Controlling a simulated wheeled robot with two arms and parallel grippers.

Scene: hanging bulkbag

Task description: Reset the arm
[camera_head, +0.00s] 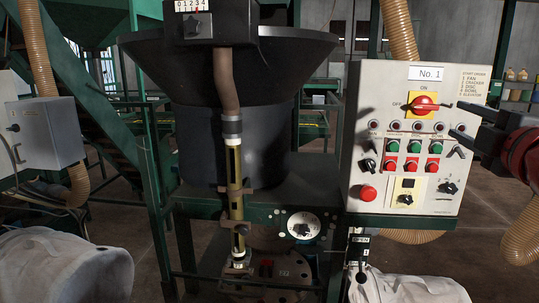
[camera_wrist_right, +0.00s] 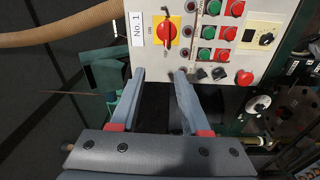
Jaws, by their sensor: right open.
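My right gripper (camera_head: 449,120) comes in from the right edge in the head view. Its two dark fingers are spread apart and point left in front of the control panel (camera_head: 440,75). Nothing is between the fingers. In the right wrist view the open gripper (camera_wrist_right: 160,73) has its grey fingers just below the rotary red-on-yellow switch (camera_wrist_right: 166,30) on the panel marked No. 1. I cannot tell whether a fingertip touches the panel; it appears apart. The red-handled switch (camera_head: 424,104) also shows in the head view. My left gripper is not in view.
A large dark hopper (camera_head: 225,110) stands left of the panel on a green frame, with a brown hose (camera_head: 226,85) in front. A grey box (camera_head: 47,132) is at the far left. Corrugated tan ducts (camera_head: 524,235) hang at the right. White rounded sack-like shapes (camera_head: 60,268) lie low.

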